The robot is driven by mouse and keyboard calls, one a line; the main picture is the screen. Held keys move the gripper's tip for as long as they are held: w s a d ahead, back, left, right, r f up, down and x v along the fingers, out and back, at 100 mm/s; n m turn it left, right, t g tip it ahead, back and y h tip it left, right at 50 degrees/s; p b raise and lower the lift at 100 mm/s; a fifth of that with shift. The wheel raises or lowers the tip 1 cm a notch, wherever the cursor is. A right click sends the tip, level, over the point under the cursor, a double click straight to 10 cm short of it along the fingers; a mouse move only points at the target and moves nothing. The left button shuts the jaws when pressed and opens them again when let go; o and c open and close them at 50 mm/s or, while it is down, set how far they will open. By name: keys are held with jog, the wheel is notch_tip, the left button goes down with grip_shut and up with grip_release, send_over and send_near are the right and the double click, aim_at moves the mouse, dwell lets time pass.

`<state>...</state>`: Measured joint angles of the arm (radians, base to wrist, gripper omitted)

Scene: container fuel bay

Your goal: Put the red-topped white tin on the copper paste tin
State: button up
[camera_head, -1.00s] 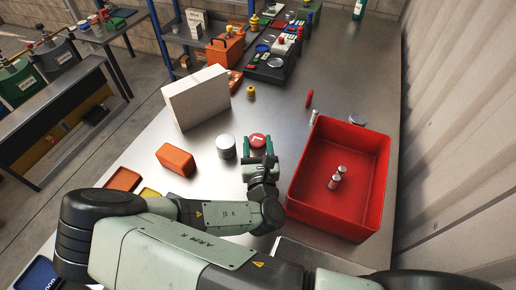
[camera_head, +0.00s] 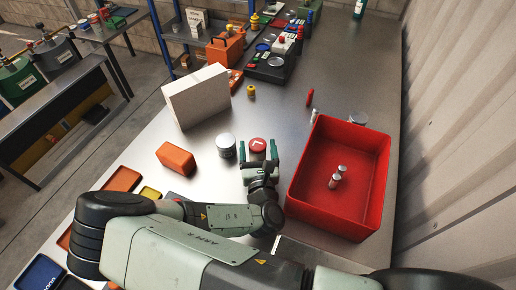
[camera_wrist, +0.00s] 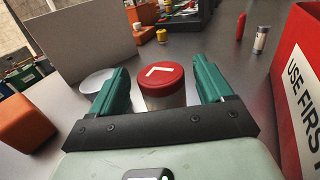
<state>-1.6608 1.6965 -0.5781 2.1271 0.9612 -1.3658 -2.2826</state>
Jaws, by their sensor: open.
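The red-topped white tin (camera_head: 257,146) stands upright on the grey bench, with a white mark on its lid. It also shows in the wrist view (camera_wrist: 162,86). My gripper (camera_head: 259,152) is open, its green fingers reaching forward on either side of this tin. The wrist view shows gaps between tin and fingers. A grey tin with a silver lid (camera_head: 226,146) stands just left of my gripper; its lid shows in the wrist view (camera_wrist: 97,80), partly hidden by the left finger. Its label is not readable, so I cannot tell whether it is the copper paste tin.
A red bin (camera_head: 375,155) holding small silver-topped items stands close right. An orange block (camera_head: 175,160) lies left, and a white box (camera_head: 197,97) stands behind it. Bench beyond the red-topped tin is mostly clear.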

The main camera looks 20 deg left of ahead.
aim_at(259, 157)
jog(key=shift+s+d+r, duration=0.1)
jog(key=shift+s, duration=0.25)
jog(key=v, duration=0.2)
jog(key=shift+s+d+r, duration=0.15)
jog(key=shift+s+r, duration=0.05)
jog(key=shift+r, duration=0.1)
jog(key=w+d+r+m+g+h, duration=0.25)
jog(key=d+r+m+g, duration=0.25)
jog(key=r+m, duration=0.7)
jog(key=w+d+r+m+g+h, duration=0.2)
jog(key=d+r+m+g+h, duration=0.4)
jog(key=m, duration=1.1)
jog(key=s+d+r+m+y, duration=0.1)
jog(key=s+d+r+m, duration=0.2)
jog(key=r, duration=0.5)
jog(key=s+d+r+m+y, duration=0.1)
jog(key=s+d+r+m, duration=0.3)
jog(key=d+r, duration=0.4)
jog(key=shift+s+r+m+t, duration=0.3)
jog(key=shift+s+r, duration=0.3)
jog(key=shift+o, duration=0.4)
jog(key=s+d+r+m+h, duration=0.1)
jog(key=s+d+r+m, duration=0.2)
jog(key=s+d, duration=0.3)
jog(key=shift+s+r+m+h, duration=0.4)
jog(key=shift+s+m, duration=0.3)
jog(key=shift+s, duration=0.3)
